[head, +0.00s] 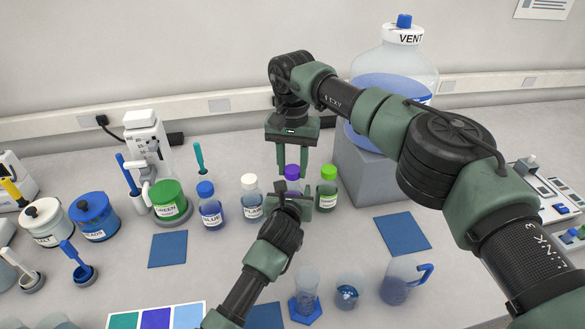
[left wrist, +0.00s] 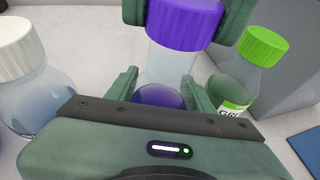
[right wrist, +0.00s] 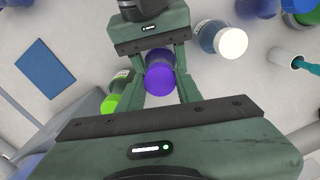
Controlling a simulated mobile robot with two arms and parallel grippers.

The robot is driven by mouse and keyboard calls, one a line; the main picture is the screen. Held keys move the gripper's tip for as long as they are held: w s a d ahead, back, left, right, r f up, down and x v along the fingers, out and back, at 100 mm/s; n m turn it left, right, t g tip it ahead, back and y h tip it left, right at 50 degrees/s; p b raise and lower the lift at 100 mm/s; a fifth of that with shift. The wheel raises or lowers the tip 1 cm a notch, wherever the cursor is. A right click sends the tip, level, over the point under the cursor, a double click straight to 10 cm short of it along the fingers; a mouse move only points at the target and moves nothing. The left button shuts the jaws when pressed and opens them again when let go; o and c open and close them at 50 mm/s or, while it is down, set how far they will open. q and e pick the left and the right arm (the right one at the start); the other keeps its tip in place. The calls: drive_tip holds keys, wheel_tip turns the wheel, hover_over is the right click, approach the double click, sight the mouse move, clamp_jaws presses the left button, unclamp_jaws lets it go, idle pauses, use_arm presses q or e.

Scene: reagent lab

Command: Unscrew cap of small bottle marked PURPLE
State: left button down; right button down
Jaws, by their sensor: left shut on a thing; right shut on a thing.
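The small bottle with a purple cap (head: 292,172) stands upright among other bottles; its label is hidden. My left gripper (head: 292,203) is shut on the bottle body from the front; the left wrist view shows the clear upper body (left wrist: 172,62) and purple liquid (left wrist: 160,96) between its fingers. My right gripper (head: 293,172) reaches down from above and is shut on the cap, with a finger on each side. The purple cap also shows in the right wrist view (right wrist: 160,80). I cannot tell whether the cap has loosened.
A green-capped bottle (head: 328,188) stands close on the right, a white-capped bottle (head: 251,198) on the left and a blue-capped bottle (head: 210,207) beyond it. A grey block (head: 365,175) carries the large VENT carboy (head: 395,75). Glassware (head: 348,293) stands in front.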

sight(293, 169)
use_arm(q)
drive_tip(key=shift+f, duration=0.1)
use_arm(e)
drive_tip(key=shift+r, duration=0.1)
drive_tip(key=shift+r, duration=1.95)
use_arm(q)
drive_tip(key=shift+c, duration=2.4)
unclamp_jaws()
